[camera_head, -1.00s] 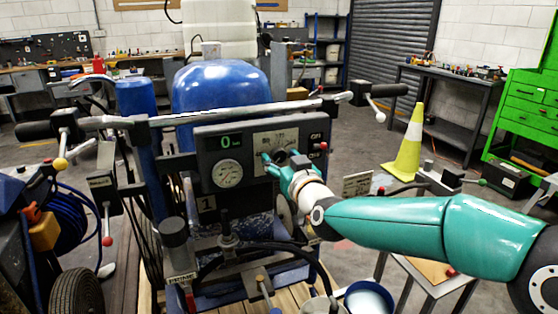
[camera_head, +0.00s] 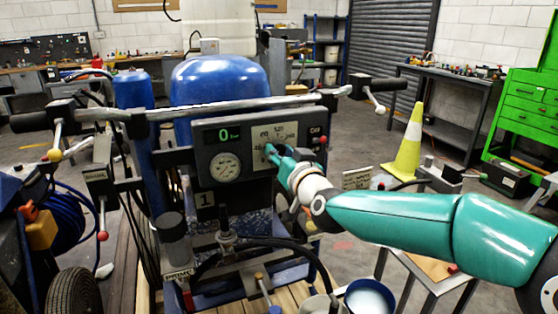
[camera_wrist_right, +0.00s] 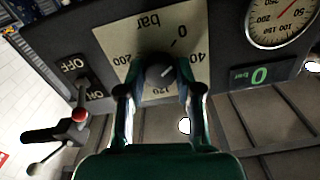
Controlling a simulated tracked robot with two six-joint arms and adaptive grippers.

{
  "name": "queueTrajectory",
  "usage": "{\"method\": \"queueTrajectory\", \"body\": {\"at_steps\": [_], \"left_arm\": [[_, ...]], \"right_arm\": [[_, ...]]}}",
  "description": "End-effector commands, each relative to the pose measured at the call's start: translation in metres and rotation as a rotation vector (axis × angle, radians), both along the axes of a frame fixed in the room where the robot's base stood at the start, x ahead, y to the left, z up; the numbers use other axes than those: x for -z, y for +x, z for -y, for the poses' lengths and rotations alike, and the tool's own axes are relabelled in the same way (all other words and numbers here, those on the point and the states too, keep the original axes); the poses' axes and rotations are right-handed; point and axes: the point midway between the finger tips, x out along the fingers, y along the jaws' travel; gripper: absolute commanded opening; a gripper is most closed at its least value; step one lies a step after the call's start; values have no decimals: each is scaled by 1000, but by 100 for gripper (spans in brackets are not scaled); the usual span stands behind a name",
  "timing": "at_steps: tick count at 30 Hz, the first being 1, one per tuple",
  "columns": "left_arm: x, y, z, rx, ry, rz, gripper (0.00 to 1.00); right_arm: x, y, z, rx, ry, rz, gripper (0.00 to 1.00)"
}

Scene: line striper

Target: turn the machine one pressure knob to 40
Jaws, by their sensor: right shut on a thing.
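The machine one panel (camera_head: 258,190) carries a green display (camera_head: 223,135) reading 0, a round gauge (camera_head: 225,167) and a pale dial plate (camera_head: 265,132). A "1" plate (camera_head: 205,199) sits below. The dark pressure knob (camera_wrist_right: 158,77) shows in the right wrist view in front of the dial plate (camera_wrist_right: 183,48), marked 0, 40, 120 and 200. Its short white mark points up and right there, roughly towards the 0 and 40 side; the exact value is unclear. My right gripper (camera_head: 274,152) is shut on the knob, with one finger on each side. My left gripper is out of view.
A red-tipped ON/OFF lever (camera_wrist_right: 79,114) is close beside the knob. The handlebar (camera_head: 230,110) runs above the panel. Hoses and a bucket (camera_head: 369,299) are below. A yellow cone (camera_head: 408,145) and a small table (camera_head: 428,272) stand to the right.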

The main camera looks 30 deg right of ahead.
Motion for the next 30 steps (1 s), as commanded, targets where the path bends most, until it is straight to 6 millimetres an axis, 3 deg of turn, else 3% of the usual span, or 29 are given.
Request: {"method": "queueTrajectory", "body": {"at_steps": [12,21,30], "left_arm": [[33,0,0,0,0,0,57],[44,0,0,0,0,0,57],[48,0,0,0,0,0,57]], "right_arm": [[1,0,1,1,355,91,0],[-1,-1,2,2,543,135,0],[-2,-1,2,3,619,153,0]]}}
